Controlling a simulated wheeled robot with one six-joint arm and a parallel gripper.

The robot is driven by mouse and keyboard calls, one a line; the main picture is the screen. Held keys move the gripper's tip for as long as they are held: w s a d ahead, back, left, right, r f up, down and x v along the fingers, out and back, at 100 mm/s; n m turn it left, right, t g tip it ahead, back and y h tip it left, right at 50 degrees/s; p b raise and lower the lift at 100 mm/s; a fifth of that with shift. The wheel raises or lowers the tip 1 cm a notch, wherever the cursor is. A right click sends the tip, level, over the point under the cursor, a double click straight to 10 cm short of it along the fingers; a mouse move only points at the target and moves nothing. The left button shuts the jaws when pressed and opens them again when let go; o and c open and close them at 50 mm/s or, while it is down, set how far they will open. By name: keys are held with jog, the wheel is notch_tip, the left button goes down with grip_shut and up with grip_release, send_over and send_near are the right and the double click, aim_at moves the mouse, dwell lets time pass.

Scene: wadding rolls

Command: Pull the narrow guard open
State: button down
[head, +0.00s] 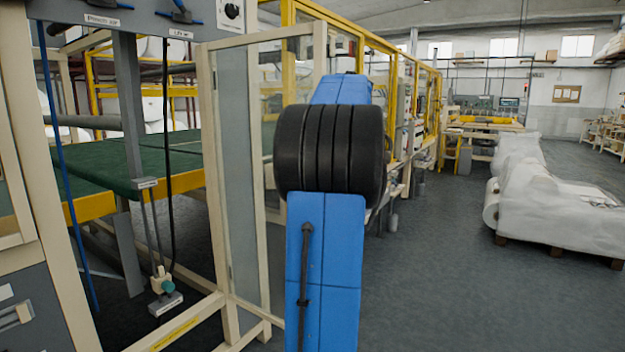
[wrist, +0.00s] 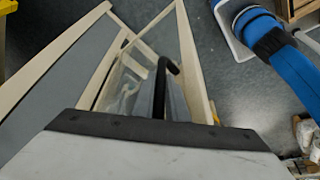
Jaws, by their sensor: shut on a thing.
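The narrow guard (head: 262,36) is a tall cream frame with a clear pane, standing left of centre in the head view. My blue arm covers part of its right side. In the wrist view its cream frame (wrist: 189,58) and clear pane run away from my gripper. A black bar handle (wrist: 171,66) with a bent end shows in front of the frame. My gripper (wrist: 163,92) is at this handle and shut on it; its housing fills the bottom of the wrist view and hides the exact contact. The head view does not show the gripper, which is behind my arm.
A green-topped machine bed (head: 95,165) with a yellow edge lies behind the frames on the left. Yellow-framed guarding (head: 405,75) runs back along the machine. A wrapped load (head: 560,215) on a pallet stands at the right. The grey floor (head: 440,270) between is clear.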

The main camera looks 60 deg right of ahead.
jog(key=shift+w+d+n, duration=0.15)
jog(key=shift+d+n, duration=0.05)
jog(key=shift+d, duration=0.5)
jog(key=shift+w+d+n, duration=0.1)
jog(key=shift+d+n, duration=0.1)
jog(key=shift+d, duration=0.5)
jog(key=c, duration=2)
grip_release()
jog(key=shift+c, duration=0.2)
